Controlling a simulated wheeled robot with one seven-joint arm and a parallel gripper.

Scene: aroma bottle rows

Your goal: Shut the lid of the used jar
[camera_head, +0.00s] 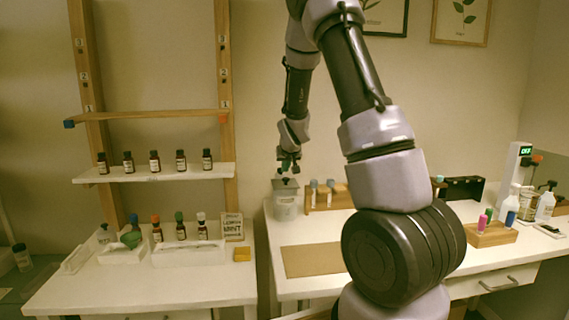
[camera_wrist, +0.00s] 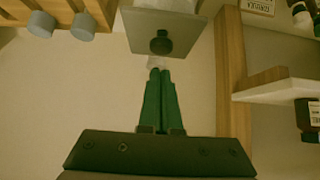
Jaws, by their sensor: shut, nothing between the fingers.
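The used jar (camera_head: 286,208) is a pale translucent container at the left end of the right-hand table. Its grey square lid (camera_head: 286,184) is at the jar's top. The lid also fills the top middle of the wrist view (camera_wrist: 190,30), with a dark round knob (camera_wrist: 160,43) on it. Whether the lid sits flat or tilted is hard to tell. My gripper (camera_head: 288,168) is just above the lid in the head view. In the wrist view its green fingers (camera_wrist: 160,72) are together and empty, with their tips close to the knob. Contact cannot be made out.
A wooden rack with capped vials (camera_head: 330,196) stands right of the jar. A brown mat (camera_head: 312,260) lies in front. The shelf unit (camera_head: 228,140) with several dark bottles is to the left. Another wooden block (camera_head: 493,235) holds coloured vials at the right.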

